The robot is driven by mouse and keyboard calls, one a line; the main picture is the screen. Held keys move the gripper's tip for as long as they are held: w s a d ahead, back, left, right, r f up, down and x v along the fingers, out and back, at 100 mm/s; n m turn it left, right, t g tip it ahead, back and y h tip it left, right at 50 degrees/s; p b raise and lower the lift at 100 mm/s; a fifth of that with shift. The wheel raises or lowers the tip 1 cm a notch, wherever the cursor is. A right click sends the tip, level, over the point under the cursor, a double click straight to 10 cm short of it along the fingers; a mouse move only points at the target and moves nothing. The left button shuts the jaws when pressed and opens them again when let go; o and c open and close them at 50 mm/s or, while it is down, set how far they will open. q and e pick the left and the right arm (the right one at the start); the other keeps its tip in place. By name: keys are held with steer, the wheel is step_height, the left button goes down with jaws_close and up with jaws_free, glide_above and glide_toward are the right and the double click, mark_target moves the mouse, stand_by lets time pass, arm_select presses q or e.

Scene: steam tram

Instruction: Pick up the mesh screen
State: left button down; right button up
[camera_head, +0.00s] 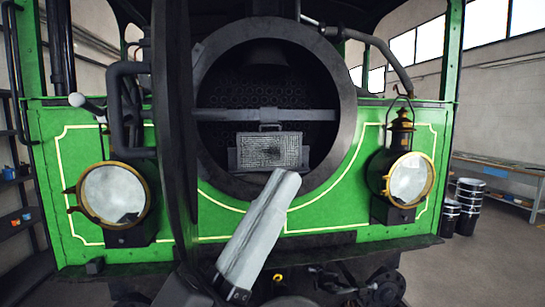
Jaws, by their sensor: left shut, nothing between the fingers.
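The mesh screen (258,151) is a grey rectangular panel with a fine grid face and a small handle on top. It stands roughly upright inside the round smokebox opening, low in the middle, against a darker plate or ledge. My left gripper (285,182) reaches up from the bottom of the view, tilted to the right. It is shut and empty, and its tip appears just below the screen in the picture. I cannot tell the depth gap between them. My right gripper is not in view.
The dark smokebox rim (347,100) surrounds the screen, with a grey horizontal bar (225,115) across the opening above it. The open smokebox door (174,130) stands edge-on at the left. Lamps (115,194) and (409,180) flank the green front.

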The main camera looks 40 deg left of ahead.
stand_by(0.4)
arm_select(q)
steer(key=c, duration=1.1)
jaws_free()
